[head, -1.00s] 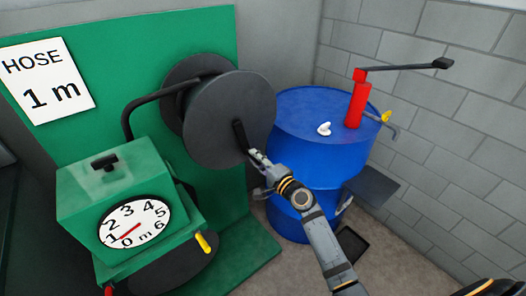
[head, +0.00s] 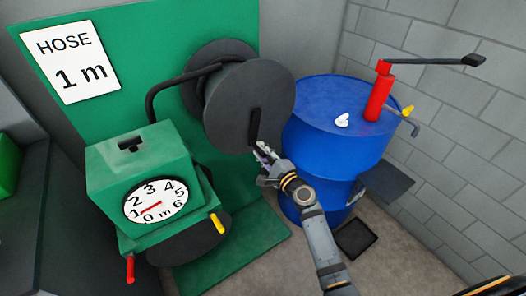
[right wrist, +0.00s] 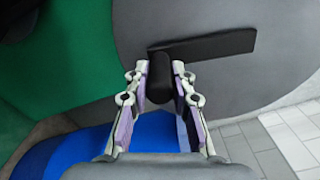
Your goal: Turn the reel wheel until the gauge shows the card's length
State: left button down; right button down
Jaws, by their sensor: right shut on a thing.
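The reel wheel (head: 232,107) is a dark grey disc in front of the green board, with a black crank arm (head: 254,122) on its face. My right gripper (head: 262,152) is at the lower end of that crank. In the right wrist view its fingers are shut on the black crank handle (right wrist: 185,82). The round white gauge (head: 155,202) is on the green housing; its red needle points lower left, at or very near the 1. The white card (head: 71,61) reads "HOSE 1 m". My left gripper is not in view.
A blue drum (head: 330,135) stands right of the reel, with a red pump (head: 379,92) and a small white object (head: 342,120) on top. A red-handled lever (head: 130,269) and a yellow one (head: 217,222) stick out below the gauge. A block wall closes the right side.

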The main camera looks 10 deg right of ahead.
jog(key=shift+f, duration=0.1)
jog(key=c, duration=1.1)
grip_release()
jog(key=v, duration=1.2)
